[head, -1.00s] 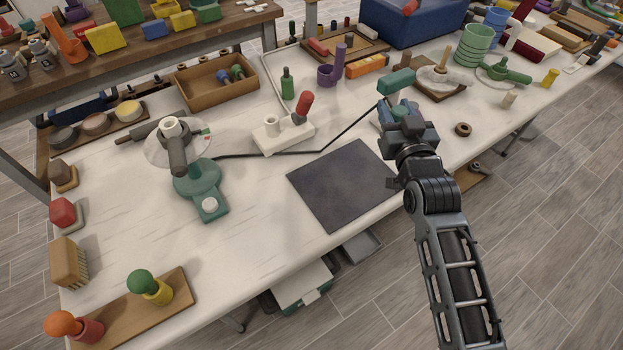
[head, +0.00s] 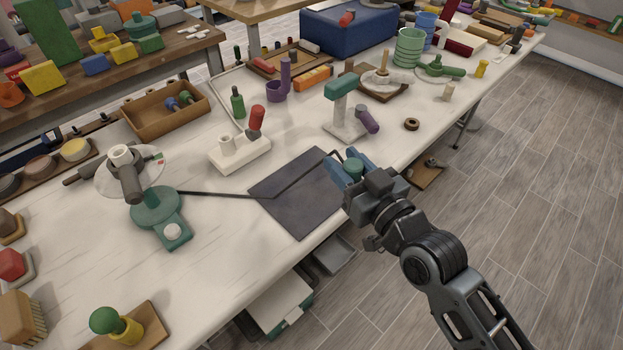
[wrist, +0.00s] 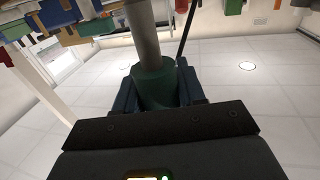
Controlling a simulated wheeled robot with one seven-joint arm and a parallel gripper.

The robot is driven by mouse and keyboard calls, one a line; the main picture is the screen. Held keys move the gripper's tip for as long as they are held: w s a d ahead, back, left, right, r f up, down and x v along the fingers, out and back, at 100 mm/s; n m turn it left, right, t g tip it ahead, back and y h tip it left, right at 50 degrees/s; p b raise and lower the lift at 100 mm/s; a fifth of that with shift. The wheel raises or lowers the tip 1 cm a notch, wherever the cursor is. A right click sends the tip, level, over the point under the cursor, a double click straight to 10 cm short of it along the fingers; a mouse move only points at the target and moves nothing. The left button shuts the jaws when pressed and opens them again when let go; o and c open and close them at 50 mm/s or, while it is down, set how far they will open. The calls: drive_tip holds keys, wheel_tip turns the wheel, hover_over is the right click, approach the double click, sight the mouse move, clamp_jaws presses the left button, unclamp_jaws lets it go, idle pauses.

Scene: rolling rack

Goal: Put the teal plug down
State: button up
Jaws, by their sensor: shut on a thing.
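The teal plug (head: 351,169) is held between the blue fingers of my gripper (head: 349,164), just beyond the right corner of the dark mat (head: 283,212) near the table's front edge. In the wrist view the plug (wrist: 154,86) is a teal cylinder with a grey round shaft, and my gripper (wrist: 156,95) has a finger on each side of it. A dark cord (head: 220,194) runs from the teal base (head: 155,207) of the device on the left across the mat towards the plug. Whether the plug touches the table is unclear.
A white stand with a teal top (head: 341,88) and a purple piece (head: 367,119) stand behind my gripper. A dark ring (head: 411,124) lies to the right. A white block with a red handle (head: 257,118) is behind the mat. The mat is otherwise bare.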

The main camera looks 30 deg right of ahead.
drive_tip(key=shift+w+a+f+p, duration=0.1)
drive_tip(key=shift+w+a+f, duration=0.65)
drive_tip(key=shift+f, duration=0.6)
drive_tip(key=shift+w+a+f+p, duration=0.1)
drive_tip(key=shift+w+a+f, duration=0.5)
drive_tip(key=shift+w+f, duration=0.55)
drive_tip(key=shift+w+a+f+p, duration=0.1)
drive_tip(key=shift+w+a+f, duration=0.6)
drive_tip(key=shift+f, duration=0.8)
drive_tip(key=shift+f, duration=0.1)
drive_tip(key=o, duration=1.1)
drive_tip(key=shift+d, duration=0.1)
drive_tip(key=shift+c, duration=0.2)
drive_tip(key=shift+r, duration=0.2)
drive_tip(key=s+d, duration=0.1)
drive_tip(key=s, duration=1.1)
drive_tip(key=shift+b, duration=0.45)
drive_tip(key=shift+f, duration=0.1)
